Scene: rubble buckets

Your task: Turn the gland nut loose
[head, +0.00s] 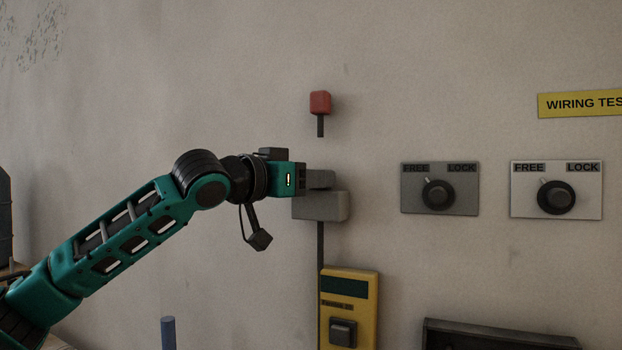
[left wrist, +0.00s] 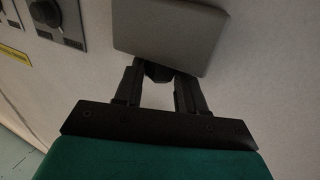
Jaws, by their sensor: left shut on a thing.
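The gland nut (left wrist: 158,72) is a small dark faceted piece at the edge of a grey box (left wrist: 170,32) in the left wrist view. The same grey box (head: 322,207) is on the wall in the head view, where the nut is hidden by my gripper. My left gripper (head: 322,180) reaches in from the left, just above the box. In the left wrist view its two dark fingers (left wrist: 160,78) are on either side of the nut, shut on it. How far the nut is turned cannot be told. My right gripper is not in view.
A red block (head: 320,103) on a short dark stem is above the gripper. A dark line runs down from the box to a yellow device (head: 348,305). Two FREE/LOCK dial plates (head: 412,205) (head: 590,210) are to the right. A dark tray (head: 500,335) is below.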

